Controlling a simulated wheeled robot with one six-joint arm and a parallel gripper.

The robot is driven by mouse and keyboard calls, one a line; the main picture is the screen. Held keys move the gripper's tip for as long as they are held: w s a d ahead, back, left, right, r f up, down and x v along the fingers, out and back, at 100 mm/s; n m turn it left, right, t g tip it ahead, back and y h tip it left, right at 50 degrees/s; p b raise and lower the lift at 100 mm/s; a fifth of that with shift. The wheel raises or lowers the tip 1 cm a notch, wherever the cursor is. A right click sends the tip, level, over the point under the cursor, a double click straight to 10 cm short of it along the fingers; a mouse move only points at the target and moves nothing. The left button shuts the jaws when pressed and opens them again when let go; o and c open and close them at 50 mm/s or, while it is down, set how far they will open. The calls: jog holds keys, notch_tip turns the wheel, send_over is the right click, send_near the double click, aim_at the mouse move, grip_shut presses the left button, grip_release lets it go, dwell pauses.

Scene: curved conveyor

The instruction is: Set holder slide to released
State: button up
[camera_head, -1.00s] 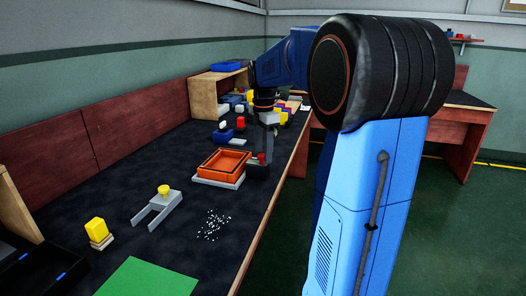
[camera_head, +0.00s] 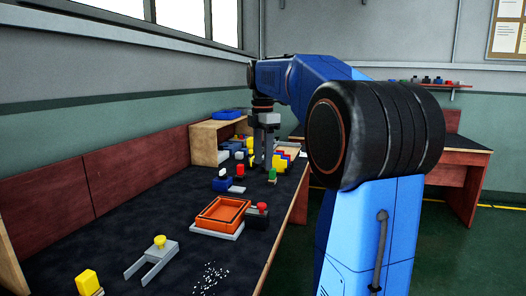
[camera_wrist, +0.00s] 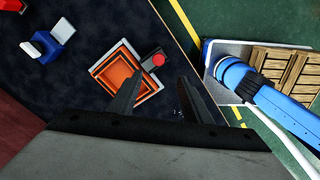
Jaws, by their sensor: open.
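No part is labelled as the holder slide. An orange tray (camera_head: 207,226) sits in a pale base on the dark bench, with a red knob (camera_head: 262,206) on a dark block at its right side. Both also show in the wrist view, the tray (camera_wrist: 112,80) and the knob (camera_wrist: 159,60). A grey forked piece with a yellow knob (camera_head: 160,241) lies nearer on the bench. My gripper (camera_head: 261,164) is open and empty, above the bench and apart from the red knob. In the wrist view its two fingers (camera_wrist: 154,64) stand apart in front of the tray.
A blue block with a white top (camera_head: 222,183) and a green-topped piece (camera_head: 272,175) stand beyond the tray. Several coloured blocks (camera_head: 282,160) crowd the far end by a wooden box (camera_head: 203,143). White bits (camera_head: 210,277) lie scattered nearer. Bare bench lies left of the tray.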

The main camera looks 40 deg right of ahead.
jog(key=shift+r, duration=1.2)
jog(key=shift+s, duration=0.1)
